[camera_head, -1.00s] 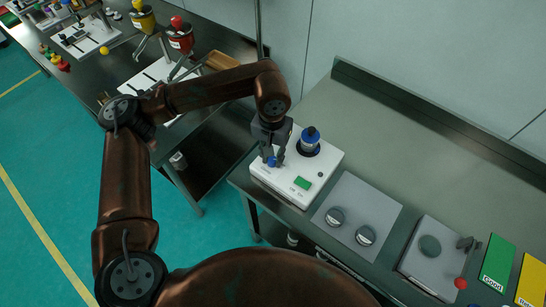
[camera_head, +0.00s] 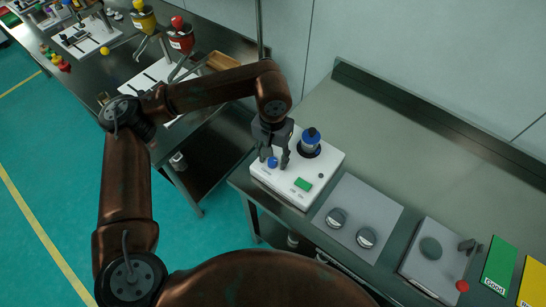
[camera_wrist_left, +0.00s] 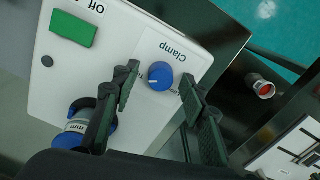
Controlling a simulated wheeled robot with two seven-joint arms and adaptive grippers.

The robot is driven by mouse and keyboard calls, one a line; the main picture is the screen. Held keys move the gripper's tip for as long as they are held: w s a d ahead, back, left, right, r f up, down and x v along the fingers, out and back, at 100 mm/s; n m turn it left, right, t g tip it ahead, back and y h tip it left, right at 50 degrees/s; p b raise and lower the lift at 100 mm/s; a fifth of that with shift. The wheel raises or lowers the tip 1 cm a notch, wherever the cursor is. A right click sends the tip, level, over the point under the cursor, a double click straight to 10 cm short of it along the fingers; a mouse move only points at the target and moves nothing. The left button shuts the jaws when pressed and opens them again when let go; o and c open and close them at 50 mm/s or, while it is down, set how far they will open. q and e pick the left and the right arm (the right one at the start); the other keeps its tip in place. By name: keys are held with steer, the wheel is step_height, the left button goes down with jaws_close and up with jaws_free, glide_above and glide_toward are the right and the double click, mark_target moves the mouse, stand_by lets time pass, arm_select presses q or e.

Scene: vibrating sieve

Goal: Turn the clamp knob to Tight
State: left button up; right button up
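The blue clamp knob (camera_head: 272,162) stands on the white sieve base (camera_head: 318,177). The wrist view shows the knob (camera_wrist_left: 160,76) with a pale pointer line, beside the printed word "Clamp". Other lettering near the knob is partly hidden or too small to read. My left gripper (camera_head: 276,159) reaches down over the knob. In the wrist view the left gripper (camera_wrist_left: 160,84) has its fingers apart, one on each side of the knob, with visible gaps. It holds nothing. My right gripper is not in view.
A blue-ringed sieve column (camera_head: 310,142) stands close behind the left gripper and also shows in the wrist view (camera_wrist_left: 76,128). A green button (camera_head: 303,184) is on the base. A grey plate with two round dishes (camera_head: 358,216) lies to the right. The back counter is clear.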

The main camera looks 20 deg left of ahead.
mark_target(273, 160)
arm_select(q)
step_height(273, 160, up, 12)
stand_by(0.6)
stand_by(0.4)
